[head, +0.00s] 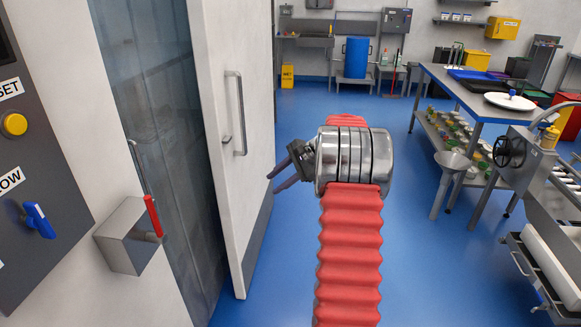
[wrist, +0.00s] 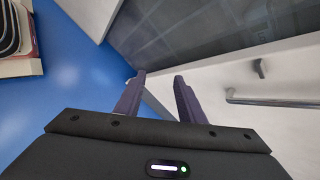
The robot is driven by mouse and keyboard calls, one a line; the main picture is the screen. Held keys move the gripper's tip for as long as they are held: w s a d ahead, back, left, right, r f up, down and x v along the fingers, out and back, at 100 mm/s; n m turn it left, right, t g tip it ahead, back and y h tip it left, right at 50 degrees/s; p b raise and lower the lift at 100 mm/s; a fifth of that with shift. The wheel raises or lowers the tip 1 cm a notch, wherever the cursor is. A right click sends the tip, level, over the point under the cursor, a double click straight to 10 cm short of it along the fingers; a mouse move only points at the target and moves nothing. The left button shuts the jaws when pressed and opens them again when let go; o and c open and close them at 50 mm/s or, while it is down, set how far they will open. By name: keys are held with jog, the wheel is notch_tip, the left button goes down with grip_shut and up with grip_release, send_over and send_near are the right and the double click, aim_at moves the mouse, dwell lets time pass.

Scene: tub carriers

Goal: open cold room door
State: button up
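The white cold room door (head: 205,60) stands partly clear of its doorway, and grey translucent strips (head: 150,90) show in the gap to its left. Its upright metal handle (head: 237,115) is on the door face. My gripper (head: 273,183) is to the right of the handle and lower in the picture, its fingers pointing at the door, apart from the handle. In the wrist view my gripper (wrist: 160,78) has its two dark fingers spread with nothing between them. The handle (wrist: 285,103) shows at the right there, beside the fingers.
A metal latch box with a red lever (head: 153,215) juts from the wall left of the doorway. A control panel (head: 30,150) is at far left. A workbench (head: 460,90) stands at right. Blue floor (head: 290,270) is clear near the door.

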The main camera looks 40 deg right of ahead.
jog(key=s+a+r+n+h, duration=0.1)
jog(key=s+a+r+n, duration=0.2)
jog(key=s+a+n, duration=0.3)
jog(key=s+a+r+n+g+h, duration=0.1)
jog(key=s+a+r+n+h, duration=0.1)
jog(key=s+a+n, duration=0.5)
jog(key=s+a+r+n+h, duration=0.1)
jog(key=s+a+r+n, duration=0.3)
jog(key=s+a, duration=1.1)
jog(key=a+n, duration=0.3)
jog(key=a, duration=0.9)
jog(key=shift+s+a+r+g+h, duration=0.15)
jog(key=shift+a+r+g+h, duration=0.15)
jog(key=shift+a, duration=0.1)
jog(key=shift+c, duration=0.6)
